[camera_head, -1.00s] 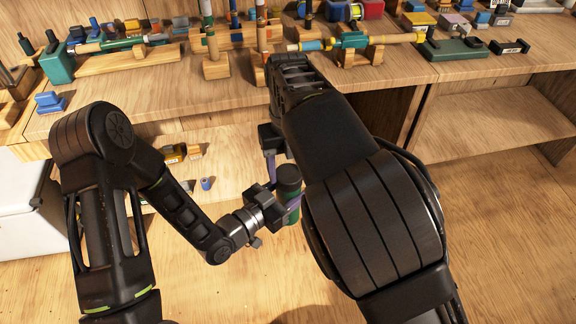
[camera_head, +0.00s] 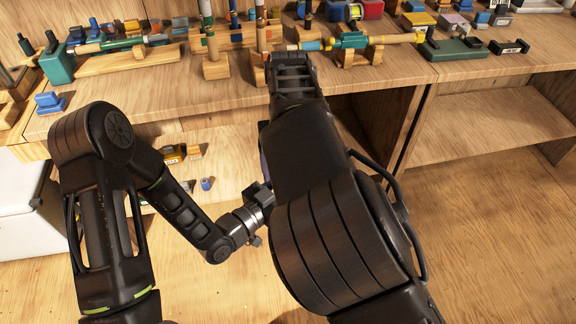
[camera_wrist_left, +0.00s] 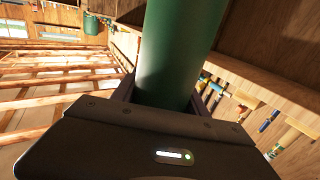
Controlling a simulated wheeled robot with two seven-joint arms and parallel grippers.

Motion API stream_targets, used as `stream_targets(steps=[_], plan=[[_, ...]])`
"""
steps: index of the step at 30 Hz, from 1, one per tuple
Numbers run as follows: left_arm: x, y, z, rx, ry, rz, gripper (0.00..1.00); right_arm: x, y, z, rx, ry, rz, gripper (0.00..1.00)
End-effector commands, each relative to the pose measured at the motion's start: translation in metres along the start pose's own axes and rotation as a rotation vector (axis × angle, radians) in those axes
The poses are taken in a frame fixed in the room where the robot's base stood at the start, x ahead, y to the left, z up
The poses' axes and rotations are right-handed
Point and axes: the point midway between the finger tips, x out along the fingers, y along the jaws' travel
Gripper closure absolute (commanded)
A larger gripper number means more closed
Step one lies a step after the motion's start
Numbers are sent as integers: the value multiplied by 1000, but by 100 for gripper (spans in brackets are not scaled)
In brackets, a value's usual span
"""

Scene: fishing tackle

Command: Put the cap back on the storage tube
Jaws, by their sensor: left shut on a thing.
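The storage tube (camera_wrist_left: 178,50) is a plain green cylinder in the left wrist view, and its upper end runs out of the frame. My left gripper (camera_wrist_left: 163,94) is shut around it. In the head view the left gripper's wrist (camera_head: 252,205) shows low and left of centre, but the tube is hidden behind my right arm. Only a sliver of my right gripper (camera_head: 263,143) shows beside that arm, so its jaws and anything in them are hidden. I cannot make out the cap in either current view.
A wooden bench (camera_head: 130,103) across the back carries tackle, racks and blocks. A green and yellow rod (camera_head: 370,40) lies on stands there. A lower shelf (camera_head: 225,150) holds small boxes. A white box (camera_head: 22,215) stands at left. The floor at right (camera_head: 500,230) is clear.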

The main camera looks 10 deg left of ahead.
Motion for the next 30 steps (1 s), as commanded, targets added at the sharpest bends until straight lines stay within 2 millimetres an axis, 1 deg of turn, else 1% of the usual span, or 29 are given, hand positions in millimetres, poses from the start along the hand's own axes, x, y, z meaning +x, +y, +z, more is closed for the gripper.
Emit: stream_targets(steps=[4,9,12,20,23,26,27,30], plan=[[0,0,-1,0,2,1,100,-12,0,1,0,-3,0,23],[0,0,-1,0,1,1,100,-33,0,1,-1,-3,-1,23],[0,0,0,0,1,1,100,-42,0,0,-1,-2,0,23],[0,0,0,0,1,1,100,-45,0,0,0,-1,0,23],[0,0,-1,0,1,1,100,-45,-1,0,1,0,0,25],[0,0,-1,1,1,1,100,-44,-6,2,13,1,5,25],[0,0,-1,0,1,1,100,-45,-9,2,20,5,21,25],[0,0,-1,0,1,1,100,-44,-7,1,8,22,72,25]])
